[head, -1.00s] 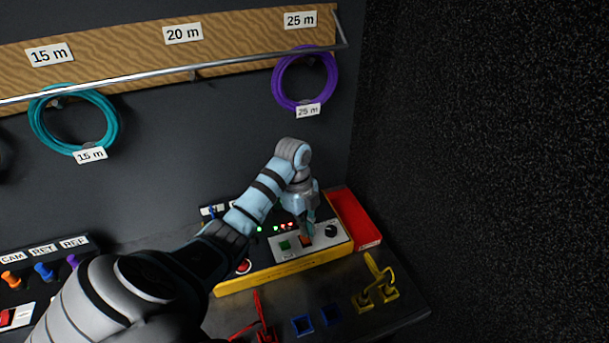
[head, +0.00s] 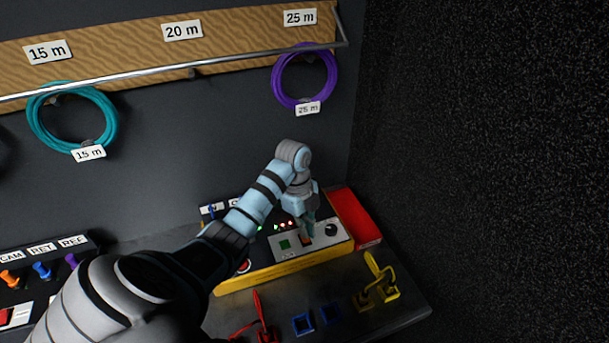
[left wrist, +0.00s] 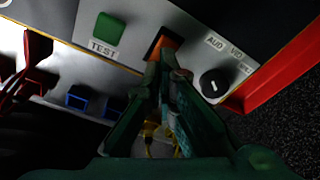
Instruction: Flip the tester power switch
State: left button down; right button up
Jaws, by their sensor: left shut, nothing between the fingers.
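The tester is a yellow-edged box (head: 262,281) with a light panel, on the bench against the back wall. Its orange-lit power switch (left wrist: 163,43) sits between the green TEST button (left wrist: 108,29) and a black rotary knob (left wrist: 214,83). My left gripper (head: 307,239) points down at the switch, fingers shut and empty. In the left wrist view its fingertips (left wrist: 167,70) are at the switch and cover part of it; I cannot tell whether they touch. Several small lights (head: 283,225) glow on the tester. My right gripper is not in view.
A red tray (head: 356,218) stands right of the tester. Red (head: 262,318), blue (head: 303,324) and yellow (head: 376,283) connectors lie along the bench front. Teal (head: 72,118) and purple (head: 304,75) cable coils hang from a rail above. A dark wall closes the right side.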

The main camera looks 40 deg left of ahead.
pick_arm(q)
jog(key=shift+f+b, duration=0.3)
jog(key=shift+f, duration=0.4)
dwell(0.3)
notch_tip(320, 180, up, 7)
jog(key=p, duration=0.8)
jog(key=shift+d, duration=0.1)
